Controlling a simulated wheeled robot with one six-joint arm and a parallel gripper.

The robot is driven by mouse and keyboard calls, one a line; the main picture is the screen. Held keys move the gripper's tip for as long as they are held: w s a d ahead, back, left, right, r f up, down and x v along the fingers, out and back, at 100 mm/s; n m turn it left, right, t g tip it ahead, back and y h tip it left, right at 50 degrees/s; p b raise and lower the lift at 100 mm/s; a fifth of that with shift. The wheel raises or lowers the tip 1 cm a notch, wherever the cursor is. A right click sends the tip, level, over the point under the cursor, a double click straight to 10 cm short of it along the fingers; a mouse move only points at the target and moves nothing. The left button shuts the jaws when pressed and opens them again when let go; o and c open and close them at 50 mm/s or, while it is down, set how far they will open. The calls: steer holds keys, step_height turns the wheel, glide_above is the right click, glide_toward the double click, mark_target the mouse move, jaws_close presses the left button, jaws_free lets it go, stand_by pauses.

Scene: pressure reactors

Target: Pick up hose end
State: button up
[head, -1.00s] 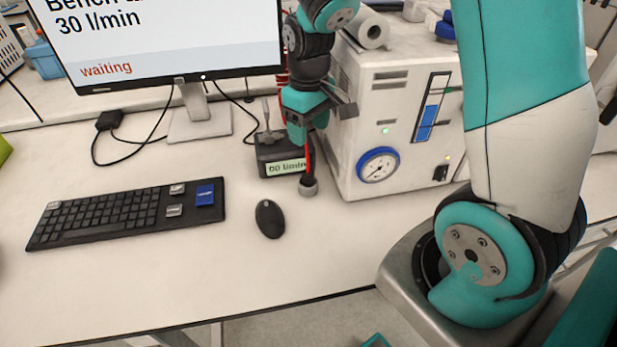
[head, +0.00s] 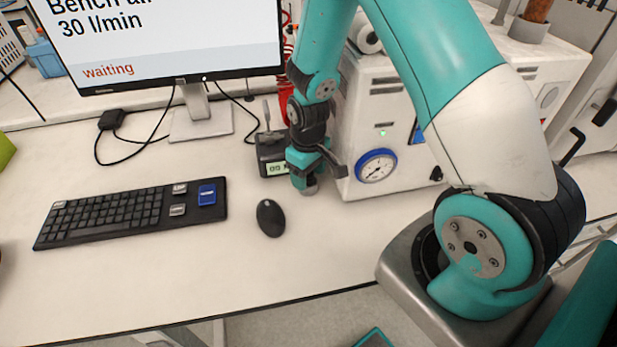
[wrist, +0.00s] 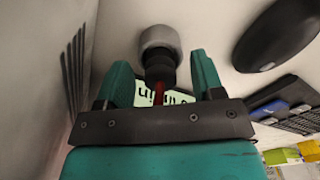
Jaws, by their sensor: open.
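The hose end is a grey cap (wrist: 158,42) with a black collar, on a red hose (wrist: 158,92). In the wrist view the cap lies just beyond my fingertips, and the collar and hose lie between the two fingers. In the head view the grey cap (head: 309,190) shows just below my gripper (head: 305,176), low at the front left corner of the white unit; the hose there is mostly hidden behind the gripper. My gripper (wrist: 161,76) is open, with a finger on each side of the hose. I cannot tell whether either finger touches it.
A white unit (head: 350,165) with a blue-rimmed gauge (head: 376,166) stands close on the right. A small black display box (head: 270,150) is just behind my gripper. A mouse (head: 270,217), keyboard (head: 130,212) and monitor (head: 165,40) are to the left. The front bench is clear.

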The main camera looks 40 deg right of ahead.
steer(key=c, duration=1.1)
